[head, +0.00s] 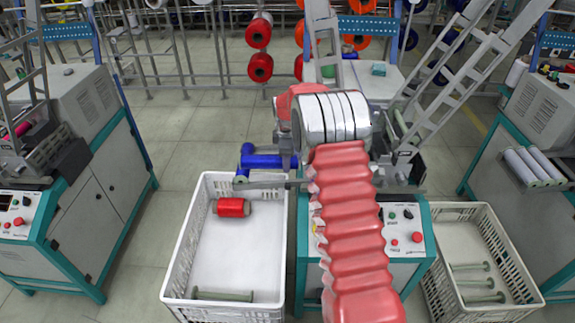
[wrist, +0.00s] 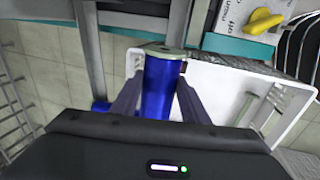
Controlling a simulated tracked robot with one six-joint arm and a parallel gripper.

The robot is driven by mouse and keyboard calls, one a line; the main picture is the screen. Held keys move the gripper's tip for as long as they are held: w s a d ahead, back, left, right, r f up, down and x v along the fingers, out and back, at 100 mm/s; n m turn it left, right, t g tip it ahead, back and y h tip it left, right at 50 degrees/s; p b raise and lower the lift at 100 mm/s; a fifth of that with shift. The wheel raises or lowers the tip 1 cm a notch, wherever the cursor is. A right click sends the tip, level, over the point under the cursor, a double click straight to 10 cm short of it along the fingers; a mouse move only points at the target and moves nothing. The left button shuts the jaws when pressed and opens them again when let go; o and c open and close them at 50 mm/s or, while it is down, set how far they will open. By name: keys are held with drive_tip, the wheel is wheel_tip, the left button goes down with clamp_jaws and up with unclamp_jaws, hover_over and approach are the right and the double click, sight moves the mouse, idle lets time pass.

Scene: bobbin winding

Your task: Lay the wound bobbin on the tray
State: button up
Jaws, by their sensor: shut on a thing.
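The wound blue bobbin (wrist: 162,88) is between the fingers of my gripper (wrist: 158,84) in the wrist view, with its pale green end disc facing away from the palm. My gripper is shut on it. In the head view, blue (head: 270,161) shows beside my arm, level with the machine front and above the back right of the left white tray (head: 170,275). My gripper's fingers are mostly hidden there by my arm. The tray holds a red bobbin (head: 233,207) near its back left and a bare pale green bobbin (head: 224,295) near its front.
A second white crate (head: 433,285) at the right holds several bare bobbins (head: 484,298). The winding machine with its control panel (head: 402,240) stands between the crates. The middle of the left tray is clear. In the wrist view, a yellow knob (wrist: 265,21) shows at the upper right.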

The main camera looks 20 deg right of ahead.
drive_tip(key=shift+w, duration=0.25)
drive_tip(key=shift+d, duration=0.1)
drive_tip(key=shift+w+d, duration=0.1)
drive_tip(key=shift+w, duration=0.15)
drive_tip(key=shift+s+x, duration=0.15)
drive_tip(key=shift+x, duration=0.7)
drive_tip(key=shift+s+x, duration=0.2)
drive_tip(key=shift+x, duration=0.6)
drive_tip(key=shift+f, duration=0.3)
drive_tip(key=o, duration=1.3)
drive_tip(key=shift+c, duration=0.2)
drive_tip(key=shift+r, duration=0.1)
drive_tip(key=v, duration=1.2)
